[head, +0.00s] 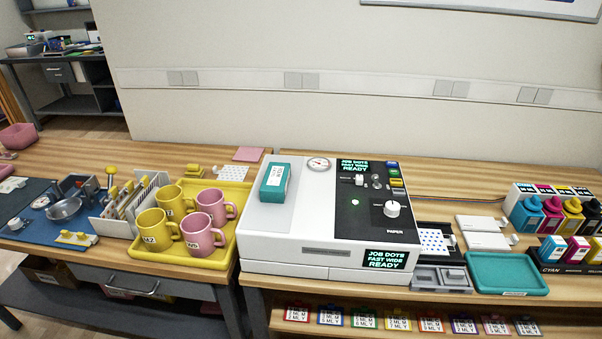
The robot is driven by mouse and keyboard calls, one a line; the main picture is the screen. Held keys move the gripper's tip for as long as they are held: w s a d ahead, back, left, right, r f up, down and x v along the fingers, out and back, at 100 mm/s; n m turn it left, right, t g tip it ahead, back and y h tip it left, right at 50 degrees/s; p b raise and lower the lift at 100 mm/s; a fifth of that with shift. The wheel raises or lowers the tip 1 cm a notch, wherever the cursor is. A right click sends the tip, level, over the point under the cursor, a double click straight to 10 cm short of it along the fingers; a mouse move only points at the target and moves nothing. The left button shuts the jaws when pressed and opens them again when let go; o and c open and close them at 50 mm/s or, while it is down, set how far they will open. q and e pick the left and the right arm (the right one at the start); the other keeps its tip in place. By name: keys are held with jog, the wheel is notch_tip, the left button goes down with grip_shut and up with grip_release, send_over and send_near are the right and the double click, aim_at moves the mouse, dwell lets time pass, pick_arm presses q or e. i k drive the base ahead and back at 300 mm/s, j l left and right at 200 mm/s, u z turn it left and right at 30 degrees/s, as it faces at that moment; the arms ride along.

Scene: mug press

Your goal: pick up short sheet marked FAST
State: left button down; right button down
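No sheet with a readable FAST mark shows. A white sheet with blue dots (433,241) lies in a dark tray right of the press. Two plain white flat pieces, one farther back (480,222) and one nearer (486,241), lie to its right; their marks are too small to read. The white press (270,218) has a lower screen (384,259) reading JOB DOTS, FAST WIDE, READY. Neither of my grippers is in view.
A teal tray (507,273) stands front right, with ink bottles (527,212) behind it. A yellow tray (184,253) with yellow and pink mugs stands left of the press. A teal box (274,181) sits on the press. Small cards (400,320) line the lower shelf.

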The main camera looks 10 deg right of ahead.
aim_at(433, 242)
jog(key=z, duration=1.3)
jog(key=u, duration=0.1)
